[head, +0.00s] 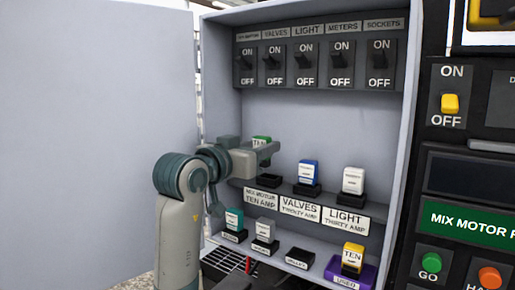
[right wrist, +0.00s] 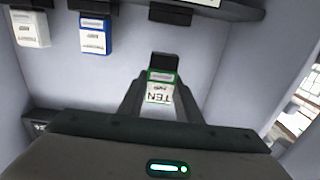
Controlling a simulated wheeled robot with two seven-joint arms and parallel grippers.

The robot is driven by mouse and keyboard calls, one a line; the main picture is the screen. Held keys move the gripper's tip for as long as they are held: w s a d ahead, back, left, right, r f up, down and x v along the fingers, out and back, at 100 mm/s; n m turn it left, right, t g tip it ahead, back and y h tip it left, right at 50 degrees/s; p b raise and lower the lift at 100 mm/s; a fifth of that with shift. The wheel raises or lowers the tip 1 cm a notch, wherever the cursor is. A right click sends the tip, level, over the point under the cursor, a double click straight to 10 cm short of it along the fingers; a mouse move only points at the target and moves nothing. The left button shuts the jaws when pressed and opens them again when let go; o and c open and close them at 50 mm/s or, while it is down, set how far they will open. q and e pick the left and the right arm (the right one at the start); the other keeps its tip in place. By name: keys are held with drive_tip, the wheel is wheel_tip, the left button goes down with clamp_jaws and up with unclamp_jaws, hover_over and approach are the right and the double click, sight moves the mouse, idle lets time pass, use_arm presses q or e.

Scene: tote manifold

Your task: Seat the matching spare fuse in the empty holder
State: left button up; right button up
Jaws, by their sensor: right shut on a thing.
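My right gripper (head: 268,150) is shut on a green-topped fuse marked TEN (head: 261,141), held inside the cabinet above the upper shelf. In the right wrist view the fuse (right wrist: 160,92) sits upside down in the picture between the fingers, its black end (right wrist: 164,66) toward the shelf. The empty black holder (right wrist: 170,14) shows there on the shelf beside the blue fuse, apart from the held fuse. My left gripper is not in view.
A blue fuse (head: 308,172) and a white fuse (head: 352,180) stand to the right on the upper shelf. Below are teal (head: 234,219) and grey (head: 265,228) fuses, an empty black holder (head: 298,258) and a purple USED tray (head: 338,277) with a yellow TEN fuse (head: 352,257).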

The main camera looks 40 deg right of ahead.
sight(277, 159)
drive_tip(key=shift+x, duration=1.75)
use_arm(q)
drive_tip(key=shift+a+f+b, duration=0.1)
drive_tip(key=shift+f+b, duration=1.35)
use_arm(e)
drive_tip(key=shift+f, duration=2.3)
drive_tip(key=o, duration=1.1)
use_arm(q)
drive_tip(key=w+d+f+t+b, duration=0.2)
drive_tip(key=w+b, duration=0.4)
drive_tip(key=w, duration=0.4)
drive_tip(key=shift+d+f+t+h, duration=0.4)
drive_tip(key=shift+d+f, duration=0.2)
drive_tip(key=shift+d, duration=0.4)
use_arm(e)
drive_tip(key=v, duration=1.7)
drive_tip(key=shift+s+a, duration=0.1)
drive_tip(key=shift+a, duration=0.05)
